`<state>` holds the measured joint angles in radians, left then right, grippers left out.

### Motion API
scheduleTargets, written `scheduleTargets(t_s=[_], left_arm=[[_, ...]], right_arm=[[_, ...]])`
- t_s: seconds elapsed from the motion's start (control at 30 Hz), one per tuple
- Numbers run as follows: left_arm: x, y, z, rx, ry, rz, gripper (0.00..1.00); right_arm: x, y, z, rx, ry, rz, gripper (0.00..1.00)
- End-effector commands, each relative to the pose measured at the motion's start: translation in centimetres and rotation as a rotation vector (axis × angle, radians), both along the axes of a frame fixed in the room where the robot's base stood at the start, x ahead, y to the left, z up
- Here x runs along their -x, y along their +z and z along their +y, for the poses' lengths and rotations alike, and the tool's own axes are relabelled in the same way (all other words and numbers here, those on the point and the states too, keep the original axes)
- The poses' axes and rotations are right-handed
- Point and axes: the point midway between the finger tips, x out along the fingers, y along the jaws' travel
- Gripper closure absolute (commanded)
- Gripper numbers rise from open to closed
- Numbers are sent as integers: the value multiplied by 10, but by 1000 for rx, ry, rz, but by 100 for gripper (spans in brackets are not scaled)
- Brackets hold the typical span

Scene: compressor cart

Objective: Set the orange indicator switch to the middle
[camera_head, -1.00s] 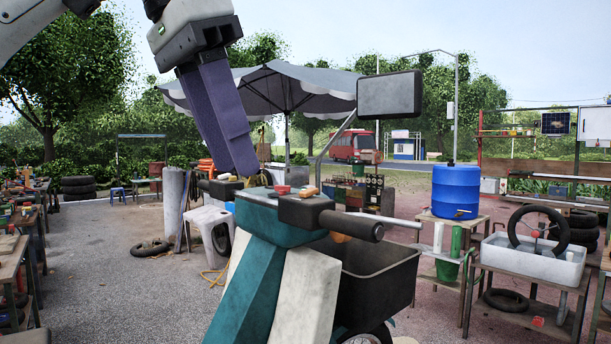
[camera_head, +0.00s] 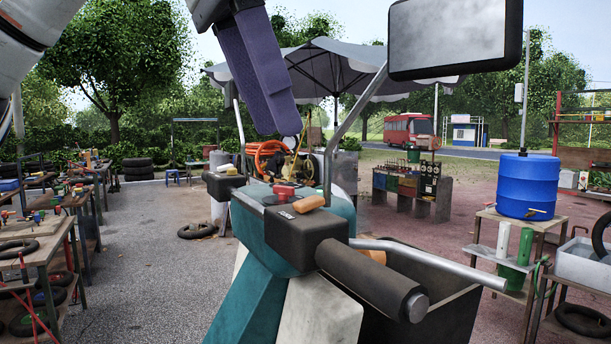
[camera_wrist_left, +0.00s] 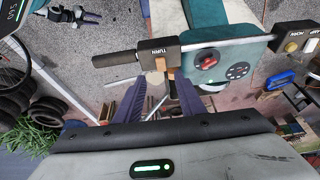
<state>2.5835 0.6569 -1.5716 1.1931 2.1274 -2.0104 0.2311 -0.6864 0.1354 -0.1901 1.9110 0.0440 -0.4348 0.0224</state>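The dark switch housing (camera_head: 300,232) sits on the near handlebar of a teal and cream scooter (camera_head: 262,245). A small orange lever (camera_head: 309,203) lies on its top, beside a label too small to read here. In the left wrist view the housing (camera_wrist_left: 158,57) reads "TURN", and a tan-orange piece (camera_wrist_left: 171,73) shows at its lower edge. My left gripper (camera_head: 277,130), with purple fingers, points down above and beyond the housing, apart from the lever. In the left wrist view its fingers (camera_wrist_left: 162,82) are spread with nothing between them held.
A mirror (camera_head: 455,35) on a thin stalk (camera_head: 345,125) rises right of my left gripper. A black grip (camera_head: 385,285) and metal lever (camera_head: 430,260) extend right. A red knob (camera_head: 284,191) sits on the dashboard. Workbenches (camera_head: 45,245) stand left; a blue barrel (camera_head: 527,185) stands right.

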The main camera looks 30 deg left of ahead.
Motion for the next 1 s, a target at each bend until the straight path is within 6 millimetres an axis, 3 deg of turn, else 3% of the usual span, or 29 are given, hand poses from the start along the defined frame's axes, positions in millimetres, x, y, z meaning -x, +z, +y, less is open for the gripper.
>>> scheduleTargets(t_s=[0.13, 0.5, 1.0], left_arm=[[-8, -23, -4, 0, -2, 6, 64], [-25, -69, -14, 1, 0, 3, 64], [-29, -81, -16, 3, 3, -2, 64]], right_arm=[[7, -4, 0, 1, 0, 15, 64], [1, -2, 0, 0, 1, 6, 64], [-2, 0, 0, 0, 1, -2, 64]])
